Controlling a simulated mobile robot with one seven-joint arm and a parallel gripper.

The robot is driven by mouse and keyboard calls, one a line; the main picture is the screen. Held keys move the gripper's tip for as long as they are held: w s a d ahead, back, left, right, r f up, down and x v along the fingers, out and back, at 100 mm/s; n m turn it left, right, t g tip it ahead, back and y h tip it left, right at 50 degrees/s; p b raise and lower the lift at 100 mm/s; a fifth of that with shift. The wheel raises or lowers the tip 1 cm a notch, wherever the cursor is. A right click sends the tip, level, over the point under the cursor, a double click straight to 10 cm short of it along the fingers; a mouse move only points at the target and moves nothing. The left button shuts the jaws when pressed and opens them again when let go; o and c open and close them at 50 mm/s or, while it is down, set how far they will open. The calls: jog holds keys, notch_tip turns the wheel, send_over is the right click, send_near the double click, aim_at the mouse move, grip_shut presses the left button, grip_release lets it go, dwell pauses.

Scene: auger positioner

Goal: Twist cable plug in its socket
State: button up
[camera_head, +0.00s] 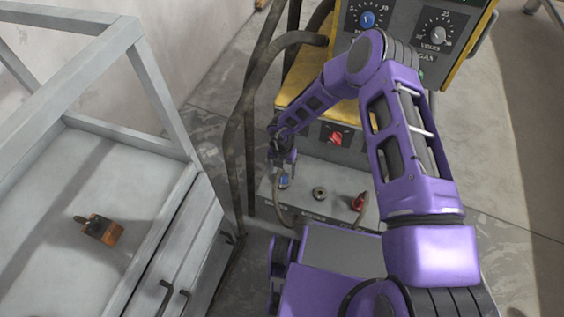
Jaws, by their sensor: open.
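My gripper (284,158) hangs at the end of my purple arm, over the lower front panel (312,208) of the welding machine. It is open. Just below its fingertips is a blue cable plug (283,181) at the panel's left. I cannot tell whether the fingers touch or surround it. A round brass-coloured socket (320,193) sits in the panel's middle, with nothing in it. A red plug (358,202) with a cable sits at the panel's right. Part of the panel's front edge is hidden by my body.
The yellow machine has a red switch (336,138) and dials (437,37) above the panel. Thick dark cables (240,125) hang at its left. A grey metal table (60,215) with a frame stands left, holding an orange-brown block (103,230). Concrete floor is clear at right.

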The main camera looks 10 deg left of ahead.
aim_at(282, 174)
jog(key=shift+f+b, duration=0.3)
jog(key=shift+f, duration=2.1)
grip_shut()
